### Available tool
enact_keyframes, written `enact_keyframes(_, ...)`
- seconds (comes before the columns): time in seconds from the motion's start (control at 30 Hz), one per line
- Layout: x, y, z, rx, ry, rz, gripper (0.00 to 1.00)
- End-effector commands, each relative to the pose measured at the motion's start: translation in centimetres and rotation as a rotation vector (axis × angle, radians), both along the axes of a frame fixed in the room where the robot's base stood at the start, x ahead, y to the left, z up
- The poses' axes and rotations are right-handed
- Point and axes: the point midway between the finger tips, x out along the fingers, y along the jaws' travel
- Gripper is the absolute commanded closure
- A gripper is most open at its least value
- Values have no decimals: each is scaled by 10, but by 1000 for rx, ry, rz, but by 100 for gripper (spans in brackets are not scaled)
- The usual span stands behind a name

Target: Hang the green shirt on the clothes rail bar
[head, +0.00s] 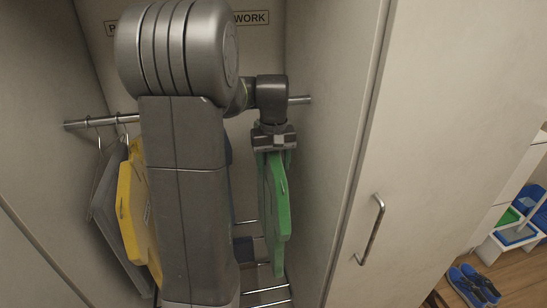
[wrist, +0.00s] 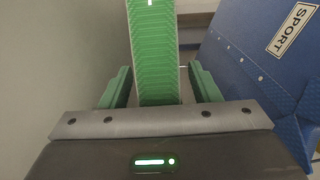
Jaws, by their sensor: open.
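The green shirt (head: 276,212) hangs upright below my gripper (head: 273,158) at the right side of the closet in the head view. In the wrist view the green shirt (wrist: 157,50) is a ribbed green strip between the two green fingers of my gripper (wrist: 160,85). A gap shows on each side of it, so the fingers are open around it and not closed on it. The metal clothes rail bar (head: 299,100) runs across the closet behind my arm. My gripper hides the top of the green shirt, so I cannot see whether its hook is on the bar.
A yellow garment (head: 131,212) and a grey garment (head: 108,215) hang at the left. A blue piece marked SPORT (wrist: 262,65) stands close right in the wrist view. The closet's right wall (head: 325,150) is near my gripper. Blue shoes (head: 473,286) lie outside.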

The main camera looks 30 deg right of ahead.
Motion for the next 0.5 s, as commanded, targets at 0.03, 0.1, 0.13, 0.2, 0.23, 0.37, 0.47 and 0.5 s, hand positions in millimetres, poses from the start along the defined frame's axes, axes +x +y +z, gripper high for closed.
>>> enact_keyframes(0.03,0,0,3,-1,-2,0,44)
enact_keyframes(0.1,0,0,9,-2,-3,0,44)
enact_keyframes(0.13,1,0,13,-2,-4,0,44)
enact_keyframes(0.2,1,-1,26,-3,-5,0,44)
enact_keyframes(0.23,1,0,32,-3,-5,0,44)
enact_keyframes(0.37,1,-1,63,-4,-6,0,44)
enact_keyframes(0.47,1,-1,86,-4,-6,0,44)
enact_keyframes(0.5,1,-1,94,-4,-6,0,44)
